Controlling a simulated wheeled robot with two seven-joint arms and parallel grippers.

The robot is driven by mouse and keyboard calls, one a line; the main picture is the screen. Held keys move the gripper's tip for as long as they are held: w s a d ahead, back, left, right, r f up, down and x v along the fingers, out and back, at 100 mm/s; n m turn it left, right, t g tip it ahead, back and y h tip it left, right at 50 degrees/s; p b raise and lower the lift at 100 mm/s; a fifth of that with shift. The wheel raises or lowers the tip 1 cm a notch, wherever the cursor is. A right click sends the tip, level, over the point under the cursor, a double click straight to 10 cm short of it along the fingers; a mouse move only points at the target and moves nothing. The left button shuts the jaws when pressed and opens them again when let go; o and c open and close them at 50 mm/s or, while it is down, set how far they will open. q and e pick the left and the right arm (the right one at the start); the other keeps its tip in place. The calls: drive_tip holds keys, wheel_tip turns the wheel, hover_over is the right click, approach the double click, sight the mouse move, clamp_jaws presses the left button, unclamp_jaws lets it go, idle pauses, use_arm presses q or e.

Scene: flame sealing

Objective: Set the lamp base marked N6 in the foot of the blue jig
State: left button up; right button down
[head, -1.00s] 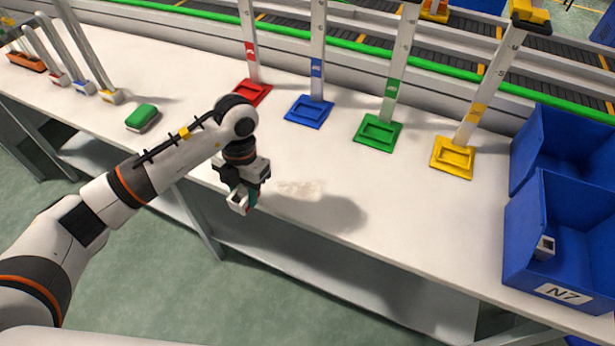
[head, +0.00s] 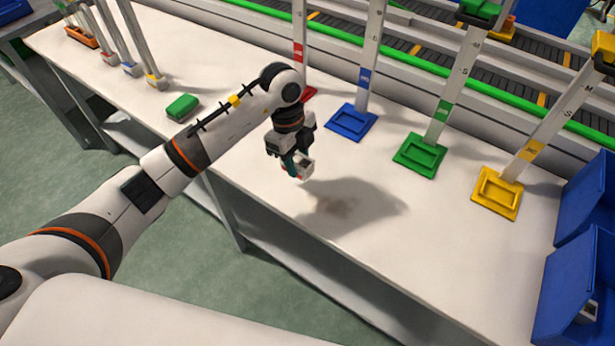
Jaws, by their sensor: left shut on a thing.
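The blue jig has a flat blue foot (head: 351,123) with a shallow rimmed recess that looks empty. Its pale post (head: 371,45) rises behind, with a blue label. My left gripper (head: 294,163) points down over the white table, in front and to the left of the blue foot. The gripper hides part of the block, and no N6 mark is readable. My right gripper is not in view.
A green jig foot (head: 419,154) and a yellow one (head: 497,193) stand to the right; a red one (head: 309,94) is partly behind my arm. Blue bins (head: 570,275) stand at the right edge. A green block (head: 182,106) lies left. The front middle table (head: 410,240) is clear.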

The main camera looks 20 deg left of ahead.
sight(298, 183)
use_arm(q)
drive_tip(key=shift+f, duration=2.55)
drive_tip(key=shift+f, duration=0.1)
drive_tip(key=o, duration=1)
drive_tip(key=r, duration=0.4)
drive_tip(key=a+r, duration=0.1)
drive_tip(key=r, duration=0.3)
drive_tip(key=r+b, duration=0.1)
drive_tip(key=r, duration=0.3)
drive_tip(key=shift+w+a+r, duration=0.1)
drive_tip(key=shift+w+a, duration=0.2)
drive_tip(key=shift+a, duration=0.05)
